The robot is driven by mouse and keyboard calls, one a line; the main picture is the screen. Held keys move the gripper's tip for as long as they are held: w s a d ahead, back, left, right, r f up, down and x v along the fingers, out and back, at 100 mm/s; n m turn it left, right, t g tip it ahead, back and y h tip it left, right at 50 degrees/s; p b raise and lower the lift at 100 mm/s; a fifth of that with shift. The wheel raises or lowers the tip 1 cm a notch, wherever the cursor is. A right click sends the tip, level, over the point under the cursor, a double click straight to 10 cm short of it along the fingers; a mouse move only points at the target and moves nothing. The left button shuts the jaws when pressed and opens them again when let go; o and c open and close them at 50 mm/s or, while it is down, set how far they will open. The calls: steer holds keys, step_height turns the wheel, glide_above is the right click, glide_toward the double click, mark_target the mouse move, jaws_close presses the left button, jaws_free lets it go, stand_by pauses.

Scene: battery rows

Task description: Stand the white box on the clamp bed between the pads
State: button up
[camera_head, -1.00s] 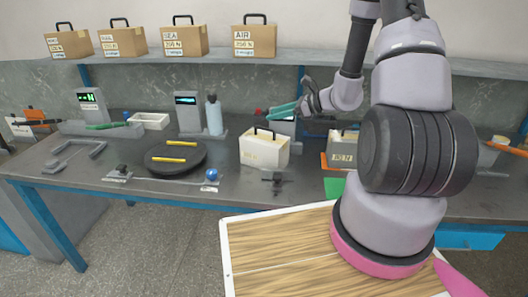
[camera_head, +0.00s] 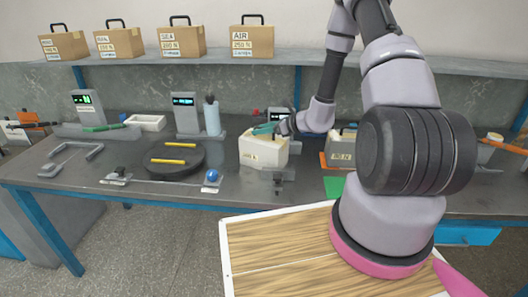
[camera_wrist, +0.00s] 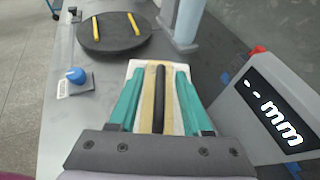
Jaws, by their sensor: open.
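The white box (camera_head: 262,152) stands on the bench, with a dark handle on its tan top. My gripper (camera_head: 265,129) is open right over the top of the box. In the wrist view its teal fingers (camera_wrist: 156,80) lie on either side of the handle, and the white box (camera_wrist: 134,68) shows between and beyond them. I cannot tell whether the fingers touch it. A round dark plate (camera_head: 174,171) left of the box carries two yellow bars (camera_head: 173,161). I cannot tell for sure which fixture is the clamp bed.
A display device (camera_wrist: 275,110) stands close to the right of my gripper in the wrist view. A blue knob (camera_head: 212,176) and a small dark fixture (camera_head: 278,177) sit near the bench front. A bottle (camera_head: 212,116) stands behind. A tan box (camera_head: 340,149) is to the right.

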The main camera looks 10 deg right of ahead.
steer(key=shift+x, duration=1.1)
jaws_close()
stand_by(0.5)
